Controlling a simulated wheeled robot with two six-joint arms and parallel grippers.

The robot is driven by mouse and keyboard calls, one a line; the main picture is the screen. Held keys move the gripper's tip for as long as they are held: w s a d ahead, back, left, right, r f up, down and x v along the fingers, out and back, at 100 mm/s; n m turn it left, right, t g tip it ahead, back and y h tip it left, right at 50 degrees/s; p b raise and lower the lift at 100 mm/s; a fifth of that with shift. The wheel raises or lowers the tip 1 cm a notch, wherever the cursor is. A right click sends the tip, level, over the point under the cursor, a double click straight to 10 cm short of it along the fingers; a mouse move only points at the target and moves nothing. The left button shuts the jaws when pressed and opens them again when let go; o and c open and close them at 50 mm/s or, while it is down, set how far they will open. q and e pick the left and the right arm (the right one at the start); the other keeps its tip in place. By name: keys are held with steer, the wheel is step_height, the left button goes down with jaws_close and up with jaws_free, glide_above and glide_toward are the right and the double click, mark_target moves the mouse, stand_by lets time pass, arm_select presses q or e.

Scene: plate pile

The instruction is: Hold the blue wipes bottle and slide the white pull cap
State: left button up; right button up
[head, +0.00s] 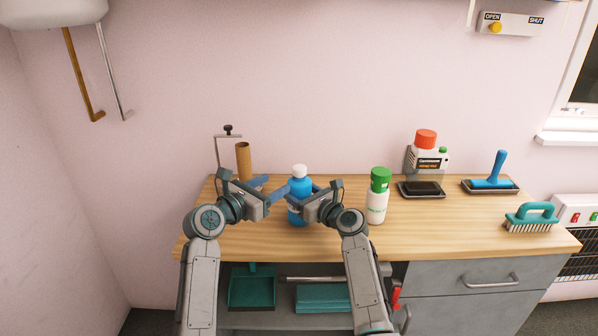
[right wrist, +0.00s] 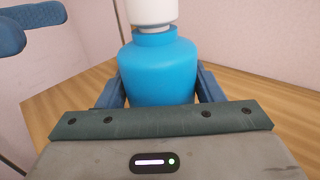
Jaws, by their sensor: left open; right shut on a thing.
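The blue wipes bottle (head: 298,203) stands upright on the wooden worktop between my two grippers. Its white pull cap (head: 299,171) is on top. In the right wrist view the blue bottle body (right wrist: 160,68) is between the fingers, with the lower part of the white cap (right wrist: 152,12) above it. My right gripper (head: 309,198) is shut on the bottle from the right. My left gripper (head: 277,188) is open and empty, just left of the bottle and apart from the cap. Its blue fingers (right wrist: 35,15) show at the left edge of the right wrist view.
A cardboard tube (head: 243,160) stands behind my left gripper. To the right stand a green-capped white bottle (head: 377,203), a red-capped container (head: 426,150), a blue-handled tool (head: 493,177) and a teal brush (head: 531,217). Open worktop lies at front right. A pink wall is behind.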

mark_target(295, 174)
arm_select(q)
steer(key=shift+n+t, duration=0.3)
steer(key=x, duration=1)
steer(key=shift+d+f, duration=0.1)
steer(key=shift+d, duration=0.4)
steer(key=shift+s, duration=0.1)
